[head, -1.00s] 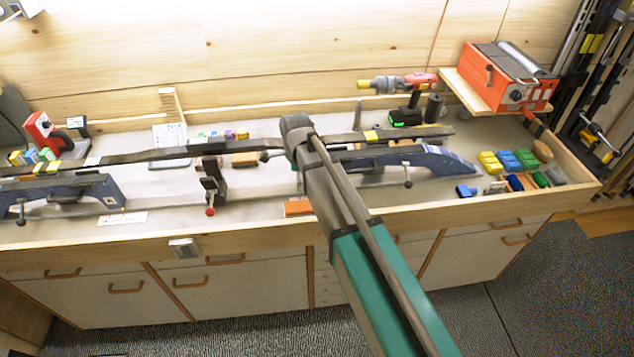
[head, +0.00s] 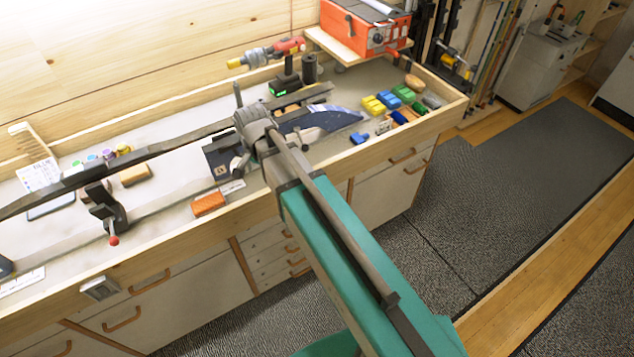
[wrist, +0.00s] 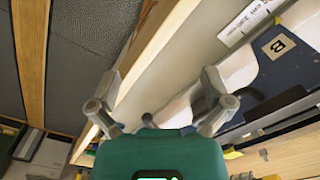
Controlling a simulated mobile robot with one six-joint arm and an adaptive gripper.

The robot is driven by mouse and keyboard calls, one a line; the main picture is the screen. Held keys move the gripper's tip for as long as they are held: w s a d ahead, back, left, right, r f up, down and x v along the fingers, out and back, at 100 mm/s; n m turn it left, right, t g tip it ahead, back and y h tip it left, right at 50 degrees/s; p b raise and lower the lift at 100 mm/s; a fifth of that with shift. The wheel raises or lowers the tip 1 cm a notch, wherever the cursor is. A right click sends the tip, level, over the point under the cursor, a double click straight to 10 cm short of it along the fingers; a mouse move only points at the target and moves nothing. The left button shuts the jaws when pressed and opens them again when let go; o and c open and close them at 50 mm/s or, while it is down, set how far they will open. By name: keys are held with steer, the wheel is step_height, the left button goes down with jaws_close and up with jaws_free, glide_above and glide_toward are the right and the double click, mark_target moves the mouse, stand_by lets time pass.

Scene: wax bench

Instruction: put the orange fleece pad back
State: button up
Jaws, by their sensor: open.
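An orange block (head: 209,203), which I take to be the fleece pad, lies flat on the bench near its front edge in the head view. It is left of my arm and apart from it. I do not make it out in the wrist view. My gripper (wrist: 160,105) is open and empty in the wrist view, its two fingers spread near the bench's front edge.
A dark ski (head: 125,163) lies lengthwise across the bench on blue supports (head: 318,121). A clamp with a red knob (head: 107,212) stands left of the block. Coloured blocks (head: 374,105) sit at the right end. An orange machine (head: 367,28) stands behind. The floor in front is open.

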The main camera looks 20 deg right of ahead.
steer(key=s+d+n, duration=0.7)
steer(key=s+d, duration=0.1)
steer(key=d, duration=0.5)
steer(key=shift+d, duration=0.4)
steer(key=shift+s, duration=0.1)
